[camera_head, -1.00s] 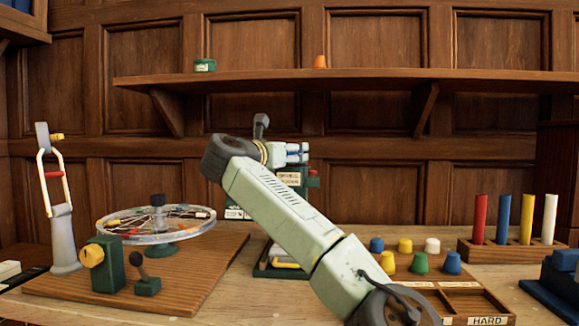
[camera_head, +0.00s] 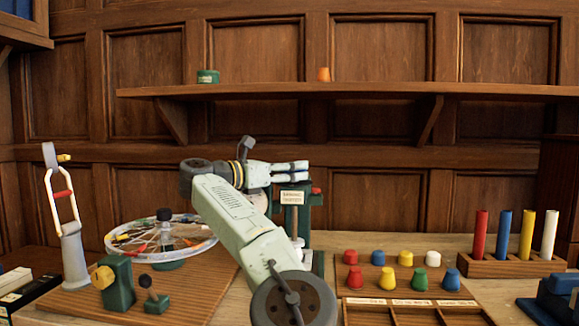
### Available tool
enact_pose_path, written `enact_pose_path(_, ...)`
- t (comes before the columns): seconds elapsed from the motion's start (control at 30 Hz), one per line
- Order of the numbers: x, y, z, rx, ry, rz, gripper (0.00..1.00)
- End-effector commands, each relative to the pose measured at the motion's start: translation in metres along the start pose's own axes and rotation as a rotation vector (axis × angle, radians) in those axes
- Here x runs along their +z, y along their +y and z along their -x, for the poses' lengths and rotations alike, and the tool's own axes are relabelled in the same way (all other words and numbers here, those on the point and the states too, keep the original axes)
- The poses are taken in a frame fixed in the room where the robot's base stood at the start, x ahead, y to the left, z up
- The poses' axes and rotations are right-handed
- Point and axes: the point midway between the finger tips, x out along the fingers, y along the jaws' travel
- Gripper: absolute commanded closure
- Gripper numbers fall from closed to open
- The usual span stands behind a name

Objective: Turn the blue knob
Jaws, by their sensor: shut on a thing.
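My gripper (camera_head: 306,168) reaches to the right at the upper end of my pale arm, over a green stand (camera_head: 316,208) with a white label (camera_head: 292,197). Its fingers are nearly together. A narrow blue strip shows between them, which fits the blue knob; its shape and angle are hidden by the fingers. A small red part (camera_head: 316,191) sticks out at the right of the stand, just below the fingertips. My arm covers the stand's left and lower parts.
A wheel of coloured pieces (camera_head: 205,242) stands on the left board beside a green block with a yellow knob (camera_head: 104,278). A shelf (camera_head: 390,90) runs above.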

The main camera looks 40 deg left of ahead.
Motion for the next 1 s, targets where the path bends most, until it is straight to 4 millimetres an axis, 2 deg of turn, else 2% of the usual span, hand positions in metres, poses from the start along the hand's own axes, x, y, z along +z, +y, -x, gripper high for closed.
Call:
enact_pose_path(0.23,-0.003,-0.001,-0.002,-0.005,0.004,0.003,0.77)
enact_pose_path(0.27,-0.003,-0.001,-0.002,-0.005,0.005,0.003,0.47)
enact_pose_path(0.53,-0.002,0.000,-0.001,-0.002,0.003,0.002,0.29)
enact_pose_path(0.87,-0.001,0.000,0.001,0.000,0.001,0.002,0.29)
enact_pose_path(1.0,-0.001,0.001,0.013,0.002,0.000,0.002,0.29)
